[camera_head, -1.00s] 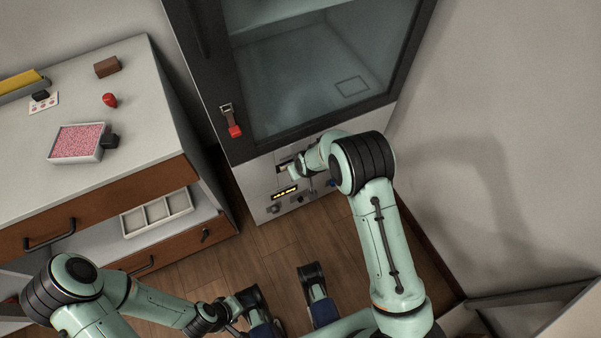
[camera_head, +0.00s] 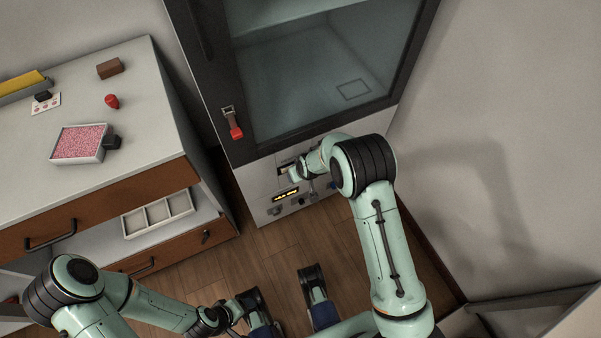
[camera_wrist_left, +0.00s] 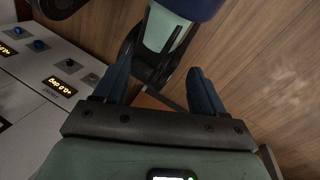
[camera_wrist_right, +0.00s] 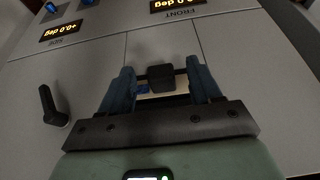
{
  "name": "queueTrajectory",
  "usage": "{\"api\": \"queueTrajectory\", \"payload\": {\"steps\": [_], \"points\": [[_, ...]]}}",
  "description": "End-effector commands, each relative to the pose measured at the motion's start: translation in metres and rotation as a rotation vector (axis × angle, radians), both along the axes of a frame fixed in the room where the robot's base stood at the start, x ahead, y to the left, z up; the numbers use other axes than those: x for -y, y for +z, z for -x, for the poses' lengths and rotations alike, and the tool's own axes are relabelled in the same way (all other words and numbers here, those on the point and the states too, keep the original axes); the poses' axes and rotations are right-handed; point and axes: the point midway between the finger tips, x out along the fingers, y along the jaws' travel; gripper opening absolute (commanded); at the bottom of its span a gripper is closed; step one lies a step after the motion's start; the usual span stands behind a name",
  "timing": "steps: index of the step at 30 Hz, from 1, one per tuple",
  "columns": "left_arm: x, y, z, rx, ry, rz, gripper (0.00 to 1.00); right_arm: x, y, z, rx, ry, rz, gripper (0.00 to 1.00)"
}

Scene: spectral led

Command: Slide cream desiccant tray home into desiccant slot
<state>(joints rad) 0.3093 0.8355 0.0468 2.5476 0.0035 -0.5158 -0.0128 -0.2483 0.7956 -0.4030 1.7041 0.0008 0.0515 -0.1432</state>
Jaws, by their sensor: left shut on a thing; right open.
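The panel below the glass-door cabinet holds a slot with a black handle (camera_wrist_right: 160,77) in front of it. A pale cream strip (camera_wrist_right: 165,95), likely the desiccant tray, shows behind the handle, with a small blue patch at its left. How far in it sits cannot be told. My right gripper (camera_wrist_right: 160,80) is open, with one finger on each side of the handle. It also shows at the panel in the head view (camera_head: 297,172). My left gripper (camera_wrist_left: 160,80) is low over the floor, its fingers spaced around a dark part whose identity is unclear.
Lit displays (camera_wrist_right: 178,4) and blue knobs sit on the panel beside the slot. A black lever (camera_wrist_right: 52,105) stands out at its left. The cabinet has a red latch (camera_head: 235,130). A white-topped drawer unit (camera_head: 150,110) stands left. Wood floor (camera_head: 260,255) is open in front.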

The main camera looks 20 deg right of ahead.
Motion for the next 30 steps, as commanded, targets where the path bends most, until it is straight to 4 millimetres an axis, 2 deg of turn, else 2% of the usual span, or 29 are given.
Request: {"api": "queueTrajectory", "payload": {"steps": [1, 2, 6, 15, 21, 30], "points": [[-0.023, -0.034, -0.043, 0.068, 0.069, -0.062, 0.63, 0.0, -0.007, 0.0, -0.002, 0.0, 0.0, 0.63], [-0.027, -0.034, -0.05, 0.088, 0.078, -0.071, 0.63, 0.0, -0.007, 0.0, -0.002, 0.0, 0.0, 0.63], [-0.018, -0.017, -0.033, 0.044, 0.061, -0.05, 0.63, 0.001, 0.032, 0.013, 0.003, 0.0, -0.001, 0.63], [-0.001, 0.012, -0.002, -0.04, 0.019, -0.004, 0.63, 0.002, 0.098, 0.039, 0.004, 0.0, -0.001, 0.63], [0.005, 0.023, 0.011, -0.074, 0.002, 0.013, 0.63, 0.003, 0.119, 0.049, 0.003, 0.001, -0.001, 0.63], [0.007, 0.026, 0.014, -0.082, -0.004, 0.018, 0.63, 0.004, 0.124, 0.052, 0.001, 0.0, 0.0, 0.63]]}}
